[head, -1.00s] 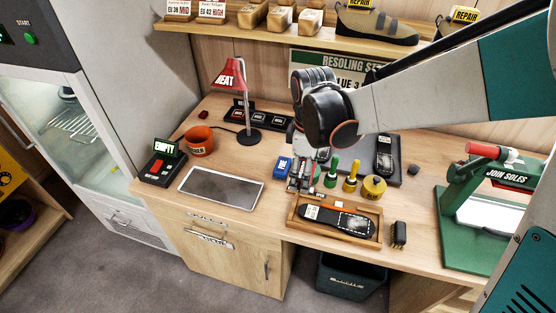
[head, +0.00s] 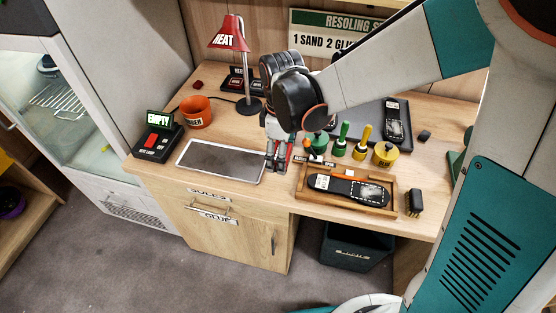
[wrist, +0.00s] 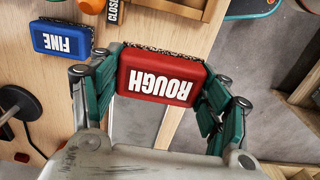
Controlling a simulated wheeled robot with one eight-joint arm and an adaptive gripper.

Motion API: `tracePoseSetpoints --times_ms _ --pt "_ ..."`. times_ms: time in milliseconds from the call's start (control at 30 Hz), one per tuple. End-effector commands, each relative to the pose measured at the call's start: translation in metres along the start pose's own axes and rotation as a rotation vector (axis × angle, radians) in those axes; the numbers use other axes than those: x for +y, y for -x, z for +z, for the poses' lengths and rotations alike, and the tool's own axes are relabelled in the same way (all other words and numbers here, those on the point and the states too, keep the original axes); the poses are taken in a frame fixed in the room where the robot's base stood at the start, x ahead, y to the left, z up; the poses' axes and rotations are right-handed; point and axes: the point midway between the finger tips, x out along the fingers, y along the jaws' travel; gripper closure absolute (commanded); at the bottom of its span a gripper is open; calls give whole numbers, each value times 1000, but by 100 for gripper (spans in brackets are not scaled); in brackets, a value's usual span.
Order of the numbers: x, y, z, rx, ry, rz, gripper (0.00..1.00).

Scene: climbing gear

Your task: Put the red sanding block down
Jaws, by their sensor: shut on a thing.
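The red sanding block, marked ROUGH (wrist: 160,78), is between my gripper's fingers in the wrist view, with its dark gritty edge facing away. My gripper (head: 279,162) is shut on it. In the head view the gripper is over the front part of the workbench, between the dark flat pad (head: 221,161) and the wooden tray (head: 300,188). The block is mostly hidden by the fingers there. The blue sanding block, marked FINE (wrist: 62,40), lies on the bench to the left of the red block in the wrist view. I cannot tell whether the red block touches the bench.
A black sole (head: 348,188) lies in the tray. Green and yellow tools and a yellow pot (head: 385,153) stand behind it. A small brush (head: 415,202) is at right. An orange cup (head: 196,112) and red lamp (head: 226,32) stand at left. A dark bin (head: 357,247) is below.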

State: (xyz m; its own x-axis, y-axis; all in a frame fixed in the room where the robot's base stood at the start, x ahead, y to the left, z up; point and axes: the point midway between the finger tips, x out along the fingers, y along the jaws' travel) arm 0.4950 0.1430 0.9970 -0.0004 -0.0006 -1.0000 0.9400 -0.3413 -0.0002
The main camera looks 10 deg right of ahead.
Motion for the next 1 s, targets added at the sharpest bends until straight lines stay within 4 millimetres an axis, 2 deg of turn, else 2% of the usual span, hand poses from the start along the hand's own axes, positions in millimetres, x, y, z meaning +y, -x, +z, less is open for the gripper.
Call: tracePoseSetpoints --times_ms 33,100,200,467,700,800,1000 --pt "0 -16 0 0 0 0 61" --pt "0 -26 0 0 0 0 61" --pt "0 -36 0 0 0 0 61" --pt "0 -48 0 0 0 0 61" --pt "0 -80 0 0 0 0 61" --pt "0 -85 0 0 0 0 61" --pt "0 -83 0 0 0 0 61"
